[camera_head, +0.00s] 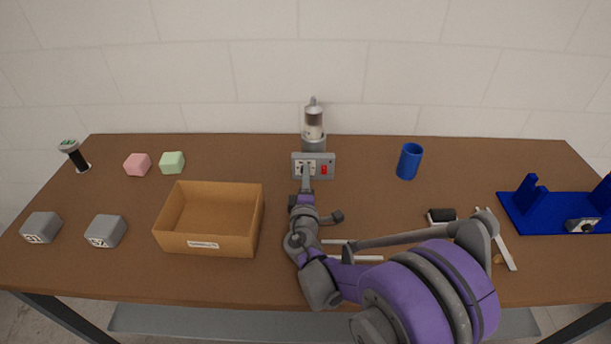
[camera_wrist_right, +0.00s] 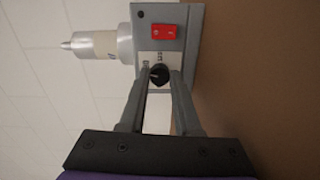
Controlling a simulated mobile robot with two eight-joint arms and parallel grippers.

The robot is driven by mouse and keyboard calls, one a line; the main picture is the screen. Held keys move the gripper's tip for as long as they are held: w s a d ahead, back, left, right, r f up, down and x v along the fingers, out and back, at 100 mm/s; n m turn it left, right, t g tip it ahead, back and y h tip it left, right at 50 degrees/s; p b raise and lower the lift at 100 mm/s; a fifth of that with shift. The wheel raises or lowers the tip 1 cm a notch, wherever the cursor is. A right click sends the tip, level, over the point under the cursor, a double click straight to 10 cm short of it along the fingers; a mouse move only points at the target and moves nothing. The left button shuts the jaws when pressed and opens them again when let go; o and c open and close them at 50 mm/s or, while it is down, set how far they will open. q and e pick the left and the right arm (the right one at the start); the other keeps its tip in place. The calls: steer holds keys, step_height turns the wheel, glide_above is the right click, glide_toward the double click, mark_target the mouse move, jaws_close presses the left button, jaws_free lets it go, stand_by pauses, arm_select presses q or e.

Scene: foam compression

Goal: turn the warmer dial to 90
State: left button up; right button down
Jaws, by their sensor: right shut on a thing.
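The warmer (camera_head: 326,158) stands at the back middle of the table, a grey box with a clear-and-grey cylinder (camera_head: 314,122) on top. Its front has a red switch (camera_head: 324,170) and a dial. In the right wrist view the black dial (camera_wrist_right: 159,75) sits on a white panel beside the red switch (camera_wrist_right: 164,32). My right gripper (camera_head: 306,168) reaches the warmer's front, and in the wrist view its two fingers (camera_wrist_right: 160,84) are shut on the dial from both sides. The dial's marks are too small to read. My left gripper is not in view.
An open cardboard box (camera_head: 208,246) stands left of my right arm. A blue cup (camera_head: 409,161) and a blue stand (camera_head: 550,211) are at the right.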

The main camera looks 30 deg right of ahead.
steer(key=shift+m, duration=0.9)
steer(key=c, duration=0.6)
jaws_free()
steer(key=shift+s+a, duration=0.1)
steer(key=v, duration=1)
steer(key=shift+s+a, duration=0.15)
steer(key=shift+s, duration=0.15)
